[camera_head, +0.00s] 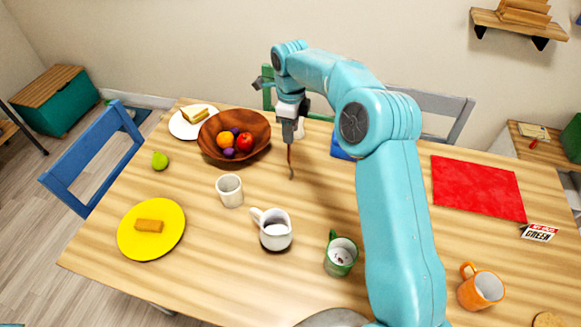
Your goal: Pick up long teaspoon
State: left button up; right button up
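A thin brown long teaspoon (290,165) hangs roughly upright below my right gripper (289,136), over the far middle of the wooden table. My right gripper points down and looks shut on the spoon's upper end. The spoon's lower tip is close to the table top; I cannot tell whether it touches. My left gripper is not in view.
On the table (330,205), a wooden fruit bowl (209,143) is left of the spoon. A white cup (229,191), white pitcher (273,230) and green mug (341,255) stand nearer. A red mat (478,187) lies right. Chairs border the table.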

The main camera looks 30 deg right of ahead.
notch_tip(320, 180, down, 7)
jog(key=shift+a+f+p, duration=0.1)
jog(key=shift+f+p, duration=0.05)
jog(key=shift+p, duration=0.5)
jog(key=shift+s, duration=0.1)
grip_shut()
